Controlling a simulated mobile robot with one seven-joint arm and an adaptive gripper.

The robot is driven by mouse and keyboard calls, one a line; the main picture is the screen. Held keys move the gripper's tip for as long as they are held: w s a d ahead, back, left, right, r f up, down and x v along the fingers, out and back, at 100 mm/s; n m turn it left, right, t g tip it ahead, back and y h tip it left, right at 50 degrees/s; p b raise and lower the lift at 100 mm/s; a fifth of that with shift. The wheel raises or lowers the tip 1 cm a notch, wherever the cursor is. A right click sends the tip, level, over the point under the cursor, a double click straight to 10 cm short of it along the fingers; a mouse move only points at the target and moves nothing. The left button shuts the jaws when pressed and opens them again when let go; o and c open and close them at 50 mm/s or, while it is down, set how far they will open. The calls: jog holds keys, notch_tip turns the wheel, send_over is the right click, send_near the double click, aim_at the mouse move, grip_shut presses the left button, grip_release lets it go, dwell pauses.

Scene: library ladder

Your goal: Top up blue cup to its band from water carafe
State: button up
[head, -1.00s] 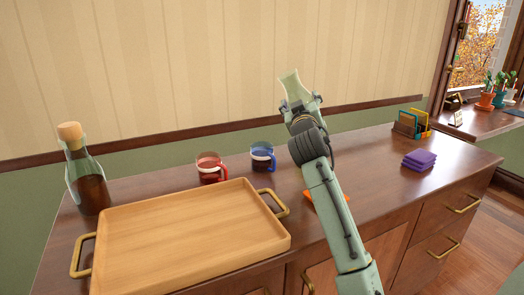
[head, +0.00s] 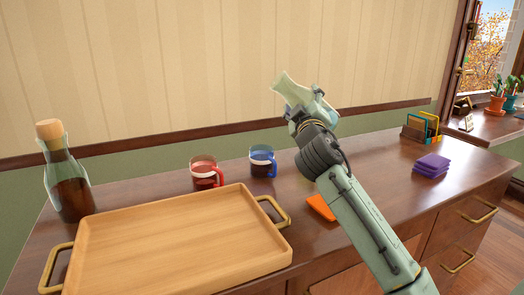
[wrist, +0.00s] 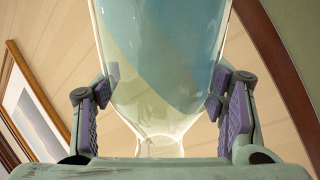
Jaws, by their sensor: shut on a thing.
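The blue cup (head: 262,161) stands upright on the wooden cabinet top, with a pale band around it and its handle to the right. Its fill level is too small to read. My gripper (head: 312,103) is shut on the clear glass water carafe (head: 291,91), above and right of the blue cup. The carafe is tilted, its mouth up and to the left. In the wrist view, the carafe (wrist: 160,60) sits between the purple finger pads, with pale bluish water visible inside. No stream shows.
A red cup (head: 204,173) stands close left of the blue cup. A wooden tray (head: 180,245) with brass handles fills the front left. A corked bottle of dark liquid (head: 65,185) stands far left. An orange coaster (head: 321,207), purple stack (head: 431,166) and letter rack (head: 420,128) lie right.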

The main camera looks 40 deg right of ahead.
jog(key=shift+w+d+f, duration=0.15)
jog(key=shift+d+f, duration=0.05)
jog(key=shift+f, duration=0.2)
jog(key=shift+a+r, duration=0.1)
jog(key=shift+r, duration=0.05)
jog(key=shift+f+n+b, duration=0.25)
jog(key=shift+n+b, duration=0.05)
jog(key=shift+b, duration=0.05)
jog(key=shift+f+b, duration=0.15)
jog(key=shift+b, duration=0.15)
jog(key=shift+f+n, duration=0.2)
jog(key=shift+n, duration=0.1)
